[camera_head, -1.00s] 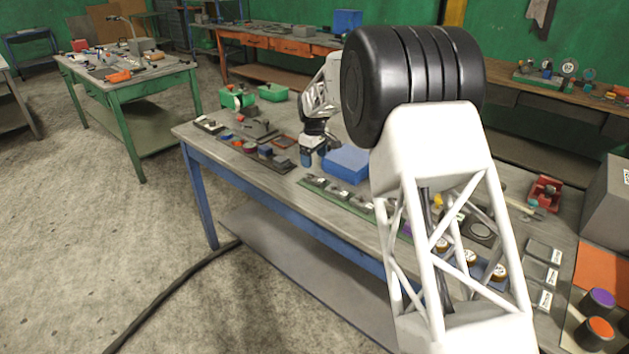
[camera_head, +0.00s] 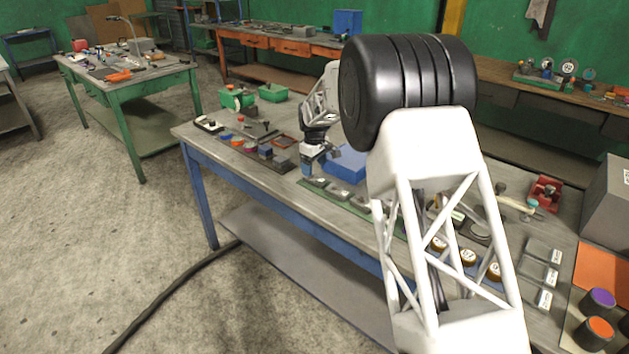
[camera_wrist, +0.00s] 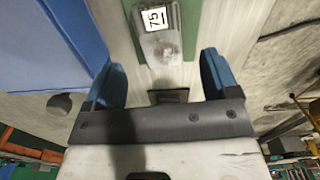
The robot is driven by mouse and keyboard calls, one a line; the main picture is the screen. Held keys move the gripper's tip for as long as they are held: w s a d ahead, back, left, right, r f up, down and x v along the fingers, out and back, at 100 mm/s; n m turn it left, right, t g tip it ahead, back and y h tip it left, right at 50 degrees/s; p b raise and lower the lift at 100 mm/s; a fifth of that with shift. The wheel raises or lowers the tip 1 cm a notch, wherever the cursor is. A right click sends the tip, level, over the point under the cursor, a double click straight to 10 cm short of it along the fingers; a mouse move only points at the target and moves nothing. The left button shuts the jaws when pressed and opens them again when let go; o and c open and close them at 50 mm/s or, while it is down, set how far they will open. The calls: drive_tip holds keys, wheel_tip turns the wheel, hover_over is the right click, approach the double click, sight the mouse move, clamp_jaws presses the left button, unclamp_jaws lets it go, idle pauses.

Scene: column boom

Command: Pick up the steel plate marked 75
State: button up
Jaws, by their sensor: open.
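The steel plate marked 75 (camera_wrist: 160,45) shows in the wrist view as a grey plate with a white label and a round, shiny patch. It lies on a green strip (camera_wrist: 188,45). My gripper (camera_wrist: 161,65) is open and empty, its two blue fingers spread wide. The plate appears beyond the fingertips, roughly in line with the gap between them. In the head view my gripper (camera_head: 313,160) is over the workbench, above the far end of a row of plates. I cannot tell which plate there is the 75, as labels are too small to read.
A blue box (camera_head: 345,163) stands close beside my gripper; it also fills the left of the wrist view (camera_wrist: 40,45). A tray of coloured parts (camera_head: 262,152) lies to the left. Labelled grey blocks (camera_head: 540,272) lie at the right. My large arm link hides part of the bench.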

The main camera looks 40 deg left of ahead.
sight(314, 177)
drive_tip(key=shift+d+f, duration=0.15)
drive_tip(key=shift+f, duration=2.15)
drive_tip(key=c, duration=1.4)
